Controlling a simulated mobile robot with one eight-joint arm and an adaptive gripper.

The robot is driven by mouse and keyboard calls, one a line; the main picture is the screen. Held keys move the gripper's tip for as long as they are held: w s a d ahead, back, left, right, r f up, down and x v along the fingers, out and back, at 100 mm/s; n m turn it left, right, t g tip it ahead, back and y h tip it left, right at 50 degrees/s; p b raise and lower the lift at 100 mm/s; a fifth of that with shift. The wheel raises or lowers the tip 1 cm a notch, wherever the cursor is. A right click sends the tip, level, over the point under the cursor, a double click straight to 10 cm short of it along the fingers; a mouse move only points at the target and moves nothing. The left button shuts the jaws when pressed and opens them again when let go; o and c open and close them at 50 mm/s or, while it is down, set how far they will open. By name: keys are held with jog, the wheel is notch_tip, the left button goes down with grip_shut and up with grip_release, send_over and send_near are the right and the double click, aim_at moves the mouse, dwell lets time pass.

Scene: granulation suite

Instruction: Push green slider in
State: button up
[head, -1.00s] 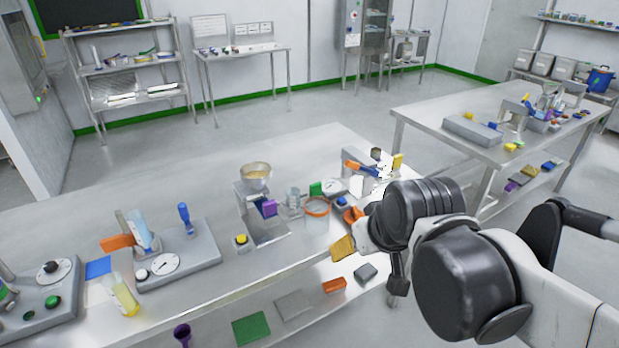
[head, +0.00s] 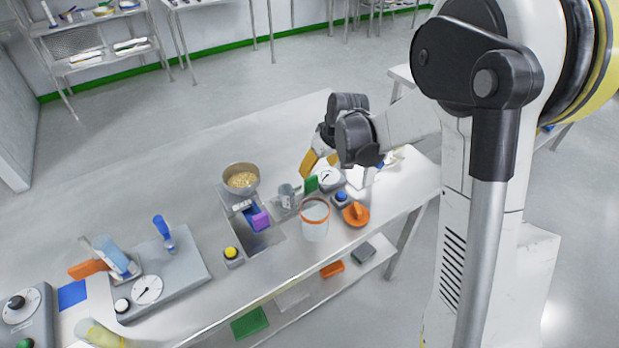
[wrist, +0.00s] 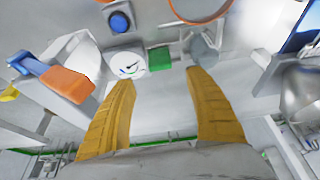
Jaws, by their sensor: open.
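The green slider (head: 311,184) is a small green block sticking out of the left side of the dial box (head: 329,181) on the bench. In the wrist view the green slider (wrist: 159,58) sticks out to the right of the white dial (wrist: 126,65). My gripper (head: 312,164) is above the bench just behind the slider in the head view. In the wrist view my gripper (wrist: 163,80) has its two yellow fingers apart with nothing between them. The slider lies just beyond the fingertips, nearer the left one. I cannot tell whether they touch.
An orange-rimmed beaker (head: 315,222), a small clear jug (head: 287,197) and an orange round part (head: 355,214) crowd the slider. The bench's rear left is clear.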

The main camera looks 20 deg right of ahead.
aim_at(312, 178)
jog(key=b+x, duration=0.3)
jog(key=x, duration=0.6)
jog(key=shift+w, duration=0.1)
